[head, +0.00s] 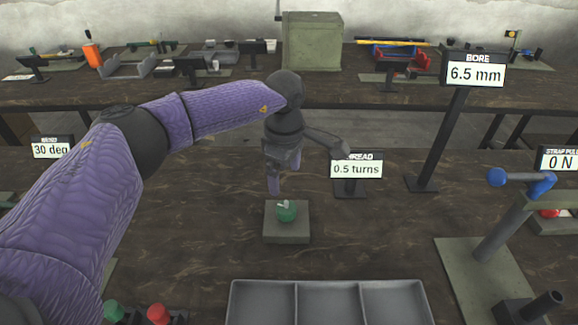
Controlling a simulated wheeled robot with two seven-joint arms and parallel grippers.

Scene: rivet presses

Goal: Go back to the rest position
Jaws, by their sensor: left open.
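My left arm comes in from the left and reaches over the middle of the table. My left gripper (284,180) points down, open, with its fingers apart. It hangs above and just behind a small grey-green block (287,233) with a green round part (286,212) on top. No held object shows between the fingers. The gripper looks apart from the green part, though the exact gap is hard to tell. My right gripper does not show.
A grey tray with three compartments (328,284) lies at the front. Signs read "0.5 turns" (357,169), "6.5 mm" (476,74) and "30 deg" (51,149). A press stand with a blue-knobbed lever (497,177) is at the right. A second bench (230,92) stands behind.

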